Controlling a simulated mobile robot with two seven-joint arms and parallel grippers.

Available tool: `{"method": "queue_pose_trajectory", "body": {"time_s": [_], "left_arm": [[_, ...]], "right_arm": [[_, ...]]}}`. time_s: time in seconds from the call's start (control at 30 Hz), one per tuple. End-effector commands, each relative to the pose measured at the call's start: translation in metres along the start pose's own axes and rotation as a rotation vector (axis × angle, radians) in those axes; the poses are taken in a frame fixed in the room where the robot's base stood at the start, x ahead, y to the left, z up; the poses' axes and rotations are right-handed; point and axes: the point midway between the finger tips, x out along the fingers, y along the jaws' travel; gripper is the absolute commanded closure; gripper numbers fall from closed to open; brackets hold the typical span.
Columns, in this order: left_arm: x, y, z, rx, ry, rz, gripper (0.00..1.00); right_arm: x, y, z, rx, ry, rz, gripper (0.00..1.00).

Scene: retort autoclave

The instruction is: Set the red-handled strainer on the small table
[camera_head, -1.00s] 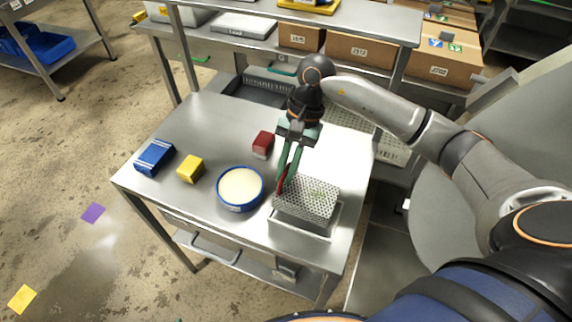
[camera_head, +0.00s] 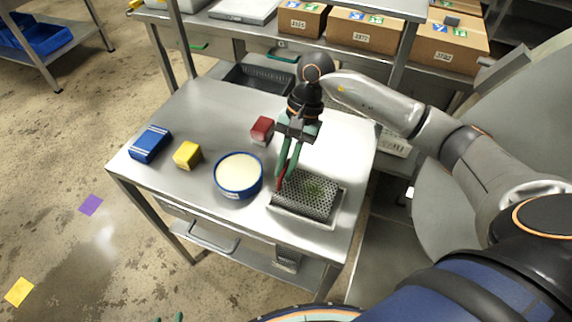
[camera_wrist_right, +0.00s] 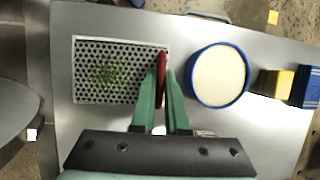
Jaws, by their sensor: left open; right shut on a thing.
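The strainer (camera_head: 310,194) is a perforated metal basket with green bits inside. Its red handle (camera_wrist_right: 161,78) is between the green fingers of my right gripper (camera_head: 283,178), which is shut on it. The strainer is low at the front right of the small steel table (camera_head: 207,112), within a pale rectangular rim; I cannot tell whether its base touches anything. It also shows in the right wrist view (camera_wrist_right: 105,73), left of the fingers. My left gripper (camera_head: 169,318) shows only green fingertips at the bottom edge, apart and empty.
A blue-rimmed bowl with pale contents (camera_head: 239,174) stands just left of the strainer. A red block (camera_head: 262,130), a yellow block (camera_head: 187,155) and a blue box (camera_head: 151,143) are on the table. A shelf with cardboard boxes (camera_head: 366,30) stands behind.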

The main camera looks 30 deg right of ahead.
Motion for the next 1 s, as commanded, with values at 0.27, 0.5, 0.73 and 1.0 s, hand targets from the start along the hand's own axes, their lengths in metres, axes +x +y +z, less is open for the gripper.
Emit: {"method": "queue_pose_trajectory", "body": {"time_s": [0.27, 0.5, 0.73, 1.0], "left_arm": [[0.0000, -0.0001, 0.0002, 0.001, 0.000, 0.000, 0.50], [0.0001, -0.0001, 0.0003, 0.001, 0.000, 0.000, 0.50], [0.0001, -0.0002, 0.0004, 0.001, 0.000, 0.000, 0.50], [0.0002, -0.0002, 0.0004, 0.001, 0.000, 0.000, 0.50]], "right_arm": [[0.0000, 0.0001, 0.0001, 0.000, 0.000, 0.000, 1.00], [0.0002, 0.0001, 0.0000, 0.000, 0.000, 0.000, 0.86], [0.0003, 0.0002, 0.0000, 0.000, 0.000, 0.001, 0.60], [0.0010, 0.0006, -0.0003, 0.001, 0.000, 0.002, 0.53]]}}
